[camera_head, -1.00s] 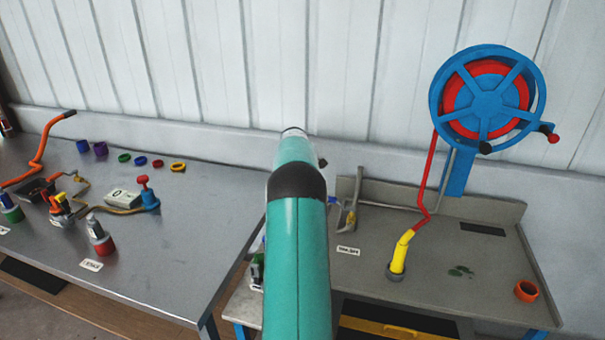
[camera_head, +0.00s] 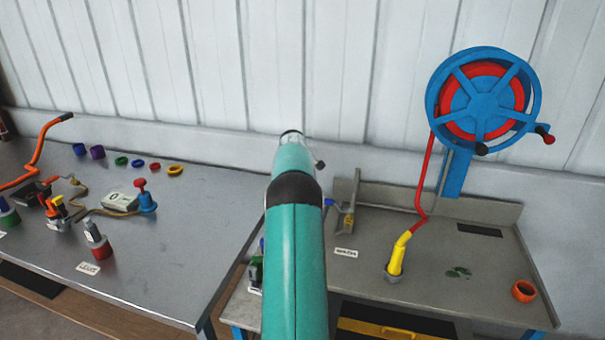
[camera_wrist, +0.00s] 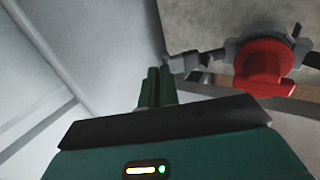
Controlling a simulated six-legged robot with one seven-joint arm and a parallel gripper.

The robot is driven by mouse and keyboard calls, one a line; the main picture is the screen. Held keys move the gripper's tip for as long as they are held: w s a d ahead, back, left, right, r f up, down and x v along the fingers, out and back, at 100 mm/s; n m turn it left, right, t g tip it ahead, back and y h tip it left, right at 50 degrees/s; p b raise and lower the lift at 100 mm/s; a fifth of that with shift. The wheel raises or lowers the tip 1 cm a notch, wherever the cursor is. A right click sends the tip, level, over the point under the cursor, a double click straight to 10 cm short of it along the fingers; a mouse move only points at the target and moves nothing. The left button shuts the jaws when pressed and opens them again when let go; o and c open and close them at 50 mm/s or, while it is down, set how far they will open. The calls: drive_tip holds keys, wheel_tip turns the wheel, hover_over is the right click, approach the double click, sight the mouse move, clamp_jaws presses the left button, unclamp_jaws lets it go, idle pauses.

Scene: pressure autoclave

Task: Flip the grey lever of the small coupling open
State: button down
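In the wrist view, a red coupling body (camera_wrist: 265,68) with a grey collar is at the upper right. Dark grey lever-like arms stick out from the collar, one on the left (camera_wrist: 193,60) and one on the right (camera_wrist: 305,52). I cannot tell how far either lever is turned. My gripper (camera_wrist: 157,86) is left of and apart from the coupling, its two green fingers close together with nothing seen between them. In the head view my teal arm points away toward the wall, and it hides the fingers and whatever lies behind it.
A metal table (camera_head: 170,255) on the left carries an orange crank (camera_head: 40,150), coloured rings and a red-based fitting (camera_head: 101,247). A grey bench (camera_head: 430,290) on the right holds a yellow nozzle (camera_head: 396,262) and an orange ring (camera_head: 523,291). A blue reel (camera_head: 483,100) stands behind it.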

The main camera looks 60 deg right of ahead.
drive_tip(key=v, duration=1.3)
drive_tip(key=shift+a+r, duration=0.15)
drive_tip(key=shift+r, duration=0.2)
drive_tip(key=w+a+r+t, duration=0.1)
drive_tip(key=w+a+r, duration=0.3)
drive_tip(key=a, duration=0.5)
drive_tip(key=w+a+r+t, duration=0.1)
drive_tip(key=w+a+r, duration=0.2)
drive_tip(key=w+a, duration=0.35)
drive_tip(key=a+r+t+y, duration=0.1)
drive_tip(key=a+r+y, duration=0.15)
drive_tip(key=a, duration=2.05)
drive_tip(key=s+a+m+t+y, duration=0.1)
drive_tip(key=s+a, duration=0.2)
drive_tip(key=a, duration=0.6)
drive_tip(key=s+a+y, duration=0.1)
drive_tip(key=s+a, duration=0.2)
drive_tip(key=a, duration=0.6)
drive_tip(key=s+a+f+y, duration=0.2)
drive_tip(key=s+a+f, duration=0.4)
drive_tip(key=s+a, duration=0.4)
drive_tip(key=shift+s+a+m+t, duration=0.3)
drive_tip(key=shift+s+a+m, duration=0.1)
drive_tip(key=shift+a, duration=0.6)
